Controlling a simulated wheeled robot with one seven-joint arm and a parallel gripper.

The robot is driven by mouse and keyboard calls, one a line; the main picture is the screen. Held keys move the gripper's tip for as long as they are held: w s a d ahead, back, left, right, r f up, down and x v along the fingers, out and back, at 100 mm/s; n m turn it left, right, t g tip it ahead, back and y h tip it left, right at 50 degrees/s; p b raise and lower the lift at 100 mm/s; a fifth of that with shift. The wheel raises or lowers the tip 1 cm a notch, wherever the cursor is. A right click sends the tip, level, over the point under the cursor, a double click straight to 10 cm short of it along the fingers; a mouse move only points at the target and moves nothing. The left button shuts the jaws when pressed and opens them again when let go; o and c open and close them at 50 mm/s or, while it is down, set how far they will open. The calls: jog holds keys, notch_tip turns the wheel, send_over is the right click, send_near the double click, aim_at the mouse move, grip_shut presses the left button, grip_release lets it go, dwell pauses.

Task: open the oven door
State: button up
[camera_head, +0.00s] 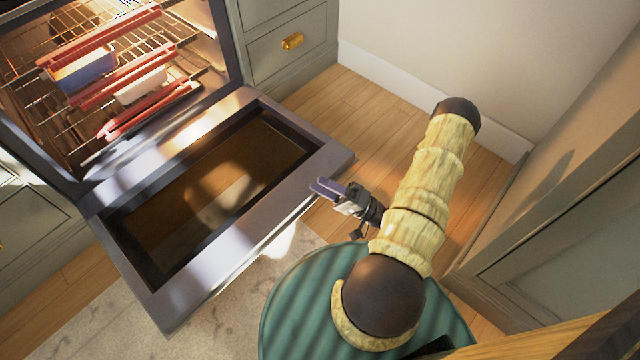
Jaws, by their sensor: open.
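The oven (226,50) stands at the upper left, its lit inside in plain view. The oven door (172,303) is swung down and lies wide open, roughly flat, with its dark glass panel (215,195) facing up. My gripper (326,188) is at the door's right outer corner, very close to its edge or over it; I cannot tell whether it touches. Its jaws are open and hold nothing that I can see. The door's handle is hidden on the underside.
Wire racks with red-edged fronts hold a blue dish (85,70) and a white dish (142,86) inside the oven. Grey drawers with a brass pull (292,41) stand right of it. A cabinet (570,240) stands at the right. Wooden floor (365,115) lies open between.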

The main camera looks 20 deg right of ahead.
jog(key=s+d+f+b, duration=0.3)
jog(key=d+f+b, duration=0.1)
jog(key=f, duration=0.3)
jog(key=shift+s+d, duration=0.2)
jog(key=shift+d, duration=0.45)
dwell(0.5)
jog(key=shift+r, duration=0.15)
dwell(0.6)
